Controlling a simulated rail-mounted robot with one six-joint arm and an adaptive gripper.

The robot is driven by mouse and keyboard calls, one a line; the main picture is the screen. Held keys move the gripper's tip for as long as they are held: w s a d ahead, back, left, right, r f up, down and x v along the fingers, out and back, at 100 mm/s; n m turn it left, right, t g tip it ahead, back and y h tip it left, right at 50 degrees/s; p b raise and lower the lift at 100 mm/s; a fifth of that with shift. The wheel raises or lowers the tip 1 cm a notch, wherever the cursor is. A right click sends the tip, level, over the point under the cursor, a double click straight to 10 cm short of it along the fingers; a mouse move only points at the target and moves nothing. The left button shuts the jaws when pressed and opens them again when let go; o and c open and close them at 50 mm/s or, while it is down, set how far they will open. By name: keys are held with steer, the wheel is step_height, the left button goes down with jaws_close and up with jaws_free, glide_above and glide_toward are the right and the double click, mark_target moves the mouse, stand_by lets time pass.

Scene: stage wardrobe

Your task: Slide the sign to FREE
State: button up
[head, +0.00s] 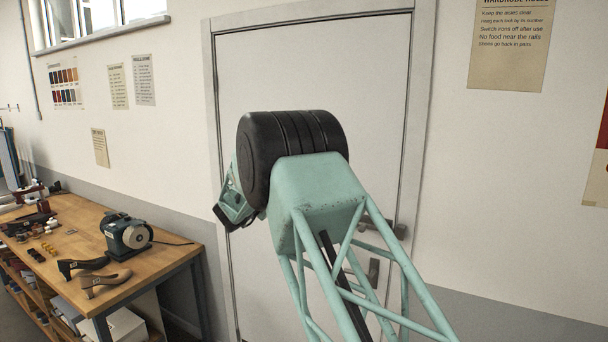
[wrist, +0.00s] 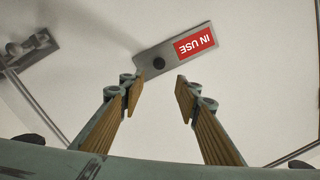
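The sign (wrist: 166,56) shows in the wrist view as a grey plate on the white door, with a dark round knob (wrist: 158,63) near its left end. Its red panel (wrist: 194,42) reads IN USE, upside down in the picture. My gripper (wrist: 158,85) is open and empty, its two wood-coloured pads spread apart below the sign in the picture. The knob lies between the fingertips' directions, beyond them; I see no contact. In the head view my arm hides the sign, and the fingers do not show.
The door (head: 375,100) is shut. Its handle shows in the wrist view (wrist: 30,48), left of the sign, and partly behind my arm in the head view. A wooden workbench (head: 165,258) with a grinder (head: 126,236) and shoe forms (head: 103,279) stands at the left.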

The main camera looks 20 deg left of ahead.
steer(key=shift+s+a+f+h, duration=0.3)
steer(key=shift+s+a+f, duration=0.05)
steer(key=shift+f, duration=0.3)
steer(key=shift+w, duration=0.1)
steer(key=shift+w+d+p, duration=0.15)
steer(key=shift+w+p, duration=0.35)
steer(key=shift+w, duration=1.75)
steer(key=shift+w+d+p, duration=0.15)
steer(key=shift+w+p, duration=0.35)
steer(key=shift+w, duration=1.75)
steer(key=shift+w+d+p, duration=0.15)
steer(key=shift+w+p, duration=0.35)
steer(key=shift+w, duration=1.75)
jaws_close()
